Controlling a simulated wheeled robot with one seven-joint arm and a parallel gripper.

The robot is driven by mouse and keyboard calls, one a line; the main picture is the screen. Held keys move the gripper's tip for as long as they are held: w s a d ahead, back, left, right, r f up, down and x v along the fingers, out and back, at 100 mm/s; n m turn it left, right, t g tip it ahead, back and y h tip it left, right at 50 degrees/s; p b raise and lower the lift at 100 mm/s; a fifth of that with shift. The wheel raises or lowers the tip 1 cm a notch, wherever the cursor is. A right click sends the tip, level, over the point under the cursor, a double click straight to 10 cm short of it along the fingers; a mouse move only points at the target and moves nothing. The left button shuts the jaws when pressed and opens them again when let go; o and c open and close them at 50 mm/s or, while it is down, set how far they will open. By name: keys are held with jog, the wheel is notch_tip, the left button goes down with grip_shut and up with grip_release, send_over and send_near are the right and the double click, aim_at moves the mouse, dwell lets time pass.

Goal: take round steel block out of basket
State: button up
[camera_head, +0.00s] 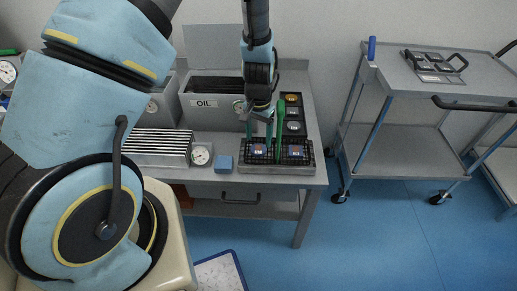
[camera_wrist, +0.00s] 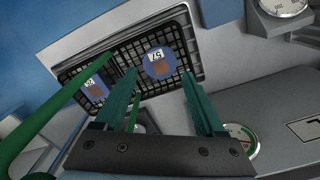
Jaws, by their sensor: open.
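A black mesh basket (camera_head: 308,153) stands in a grey tray on the bench, with a green handle (camera_head: 281,125) rising from it. In the wrist view, the nearer block (camera_wrist: 159,64) shows between my open fingers (camera_wrist: 160,78), and the second block (camera_wrist: 96,88) lies left, beyond the left finger. My gripper is empty, pointing down; contact with the block cannot be told.
The green handle (camera_wrist: 62,112) passes close beside my left finger in the wrist view. A grey OIL tank (camera_head: 208,112), a dial gauge (camera_head: 201,155) and a blue cube (camera_head: 223,164) stand left of the basket. Round pieces in a black rack (camera_head: 293,98) are behind it.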

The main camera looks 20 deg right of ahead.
aim_at(259, 148)
jog(key=shift+s+f+p, duration=0.1)
jog(key=shift+f+p, duration=0.4)
jog(key=shift+f, duration=1.5)
grip_shut()
